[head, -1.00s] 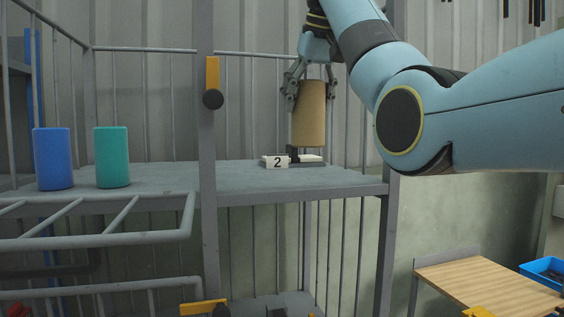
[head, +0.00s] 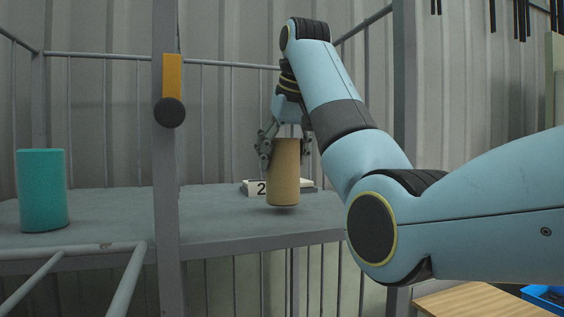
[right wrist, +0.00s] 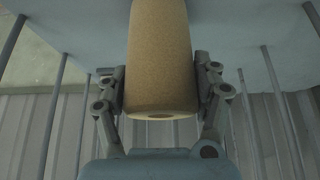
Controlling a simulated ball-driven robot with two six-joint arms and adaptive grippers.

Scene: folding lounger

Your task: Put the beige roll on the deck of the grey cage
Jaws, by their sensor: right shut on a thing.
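The beige roll (head: 284,175) is upright, held by my right gripper (head: 284,148) near its top. Its lower end is just above the deck (head: 225,222) of the grey cage, with a small shadow beneath it. In the right wrist view the roll (right wrist: 159,60) sits between both fingers of the right gripper (right wrist: 162,88), with the grey deck (right wrist: 225,22) beyond. My left gripper is not in view.
A teal roll (head: 42,190) stands on the deck at the left. A white block marked 2 (head: 257,188) lies behind the beige roll. A cage post (head: 167,220) with an orange latch (head: 172,75) stands in front. Deck between teal and beige rolls is clear.

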